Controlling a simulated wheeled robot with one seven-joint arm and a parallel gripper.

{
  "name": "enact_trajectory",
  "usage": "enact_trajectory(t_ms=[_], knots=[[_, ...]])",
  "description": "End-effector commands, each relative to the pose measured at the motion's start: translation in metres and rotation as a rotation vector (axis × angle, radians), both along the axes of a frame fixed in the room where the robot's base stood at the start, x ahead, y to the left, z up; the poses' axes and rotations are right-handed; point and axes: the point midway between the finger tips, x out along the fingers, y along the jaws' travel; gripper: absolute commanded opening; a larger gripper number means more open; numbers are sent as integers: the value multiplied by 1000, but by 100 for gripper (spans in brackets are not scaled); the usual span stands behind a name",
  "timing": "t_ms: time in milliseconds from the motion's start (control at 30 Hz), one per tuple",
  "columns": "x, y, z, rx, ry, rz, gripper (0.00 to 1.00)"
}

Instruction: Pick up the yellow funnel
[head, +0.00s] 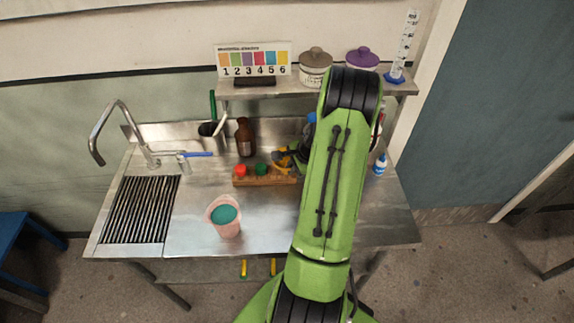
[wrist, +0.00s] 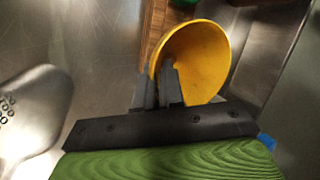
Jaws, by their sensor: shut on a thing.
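The yellow funnel (wrist: 203,48) fills the upper middle of the wrist view, its wide mouth facing the camera. My gripper (wrist: 158,80) is at its left lower rim, with the dark fingers close together and shut on the funnel's wall. In the head view the funnel (head: 284,158) is a small yellow patch at the right end of the wooden rack (head: 262,181). My gripper (head: 283,156) is beside it there, partly covered by my green arm. The funnel's spout is hidden, and I cannot tell if it touches the counter.
On the steel counter are a pink bucket (head: 226,228) of teal liquid, a brown bottle (head: 245,138), a sink tap (head: 135,140) and a small white bottle (head: 380,164). A shelf (head: 290,92) with jars runs behind. A metal scoop (wrist: 30,112) lies left.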

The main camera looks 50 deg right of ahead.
Motion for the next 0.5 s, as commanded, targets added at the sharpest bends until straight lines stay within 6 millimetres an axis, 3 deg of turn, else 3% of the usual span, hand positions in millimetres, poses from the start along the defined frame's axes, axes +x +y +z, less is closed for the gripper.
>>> enact_trajectory(t_ms=[267,500], knots=[[-1,0,5,1,3,0,0],[0,-1,62,-5,1,0,0]])
